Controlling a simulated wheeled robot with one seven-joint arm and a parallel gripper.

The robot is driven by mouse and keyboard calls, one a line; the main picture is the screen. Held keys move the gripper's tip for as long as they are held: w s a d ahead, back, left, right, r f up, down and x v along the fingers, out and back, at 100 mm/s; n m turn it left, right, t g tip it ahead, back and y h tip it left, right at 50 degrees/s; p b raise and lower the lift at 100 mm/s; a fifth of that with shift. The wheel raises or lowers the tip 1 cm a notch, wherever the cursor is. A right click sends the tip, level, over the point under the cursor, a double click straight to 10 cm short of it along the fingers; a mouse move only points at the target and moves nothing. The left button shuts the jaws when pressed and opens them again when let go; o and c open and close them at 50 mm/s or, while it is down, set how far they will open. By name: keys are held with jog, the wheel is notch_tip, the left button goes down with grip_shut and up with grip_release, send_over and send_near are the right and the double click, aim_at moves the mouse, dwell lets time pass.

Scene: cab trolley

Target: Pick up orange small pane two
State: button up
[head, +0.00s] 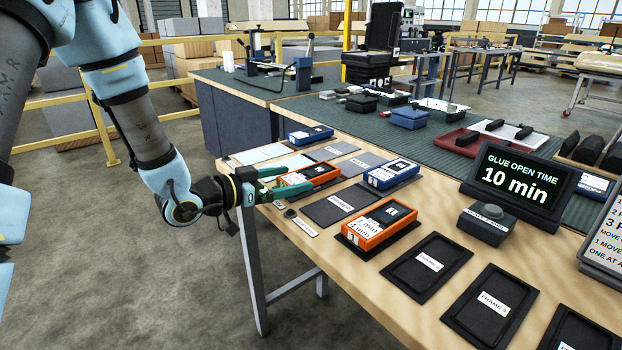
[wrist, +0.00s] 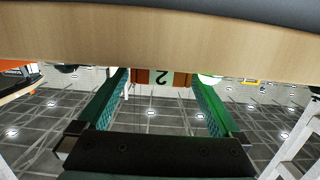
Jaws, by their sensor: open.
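An orange small block-like pane (head: 318,172) with a white label lies on a dark mat near the left edge of the wooden table. In the wrist view its orange end (wrist: 182,79) shows between my fingers, with an upside-down "2" on a white tag. My gripper (head: 290,182) has green fingers and reaches in from the left, level with the table top. It is open, with one finger on each side of the pane's near end. I cannot tell whether either finger touches it. The pane's left end is partly hidden by the fingers in the head view.
A second orange pane (head: 378,224) with a "4 min" label lies closer to the front. Blue panes lie behind (head: 310,134) and to the right (head: 391,174). Empty black frames (head: 430,268) line the front. A "10 min" display (head: 522,186) stands at right.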

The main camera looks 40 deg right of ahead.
aim_at(309, 172)
jog(key=shift+s+d+f+p, duration=0.15)
jog(key=shift+d+f, duration=0.1)
jog(key=shift+d, duration=0.75)
jog(key=shift+w+d+f+p, duration=0.1)
jog(key=shift+d+f+p, duration=0.1)
jog(key=shift+d, duration=0.75)
jog(key=shift+s+d+f+p, duration=0.1)
jog(key=shift+d+f, duration=0.15)
jog(key=shift+d, duration=0.75)
jog(key=shift+c, duration=0.2)
jog(key=c, duration=1.4)
jog(key=shift+c, duration=0.2)
jog(key=shift+r, duration=0.1)
